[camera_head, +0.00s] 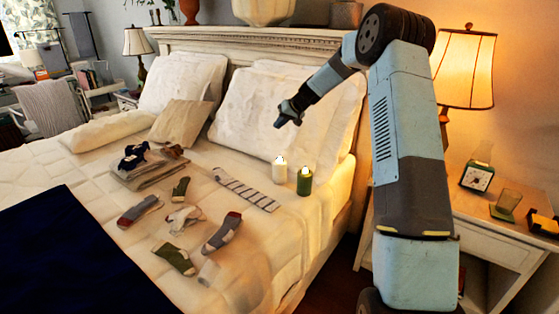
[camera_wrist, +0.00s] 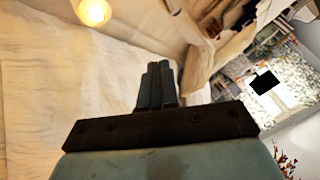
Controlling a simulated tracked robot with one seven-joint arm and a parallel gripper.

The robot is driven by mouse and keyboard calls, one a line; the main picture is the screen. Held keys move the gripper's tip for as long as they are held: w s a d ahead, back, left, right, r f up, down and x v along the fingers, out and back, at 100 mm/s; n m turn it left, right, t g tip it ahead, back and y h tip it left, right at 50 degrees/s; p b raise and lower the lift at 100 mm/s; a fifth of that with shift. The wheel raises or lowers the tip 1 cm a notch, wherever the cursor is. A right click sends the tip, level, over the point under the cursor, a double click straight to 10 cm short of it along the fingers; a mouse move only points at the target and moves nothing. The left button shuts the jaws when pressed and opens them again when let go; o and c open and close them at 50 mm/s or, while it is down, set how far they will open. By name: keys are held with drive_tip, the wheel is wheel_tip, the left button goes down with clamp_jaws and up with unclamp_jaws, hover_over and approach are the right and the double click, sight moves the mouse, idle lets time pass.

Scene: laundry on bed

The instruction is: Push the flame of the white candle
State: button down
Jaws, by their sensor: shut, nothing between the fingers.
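The white candle (camera_head: 280,170) stands upright on the bed near its right edge, with a small bright flame (camera_head: 280,159) on top. A green candle (camera_head: 304,183) stands just to its right, also lit. My gripper (camera_head: 281,119) is above the white candle and a little apart from it, in front of the pillows. It is shut and empty. In the wrist view the shut fingers (camera_wrist: 157,85) show in the middle, and a glowing candle top (camera_wrist: 93,10) shows at the upper left; I cannot tell which candle it is.
Several socks, such as a grey one (camera_head: 222,232), lie on the bed (camera_head: 75,165) left of the candles. A striped cloth (camera_head: 245,189) lies close to the white candle. Pillows (camera_head: 260,110) rise behind. A nightstand (camera_head: 490,235) with a clock (camera_head: 477,177) and lamp (camera_head: 465,65) stands right.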

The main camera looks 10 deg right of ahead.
hover_over(282, 162)
wheel_tip(282, 162, down, 6)
drive_tip(key=shift+w+m+t+y, duration=0.1)
drive_tip(key=shift+m+t+y, duration=0.2)
drive_tip(key=shift+f, duration=0.15)
drive_tip(key=shift+f, duration=4.3)
drive_tip(key=shift+f, duration=0.75)
drive_tip(key=shift+r, duration=0.85)
drive_tip(key=shift+r, duration=0.1)
drive_tip(key=shift+r, duration=2.4)
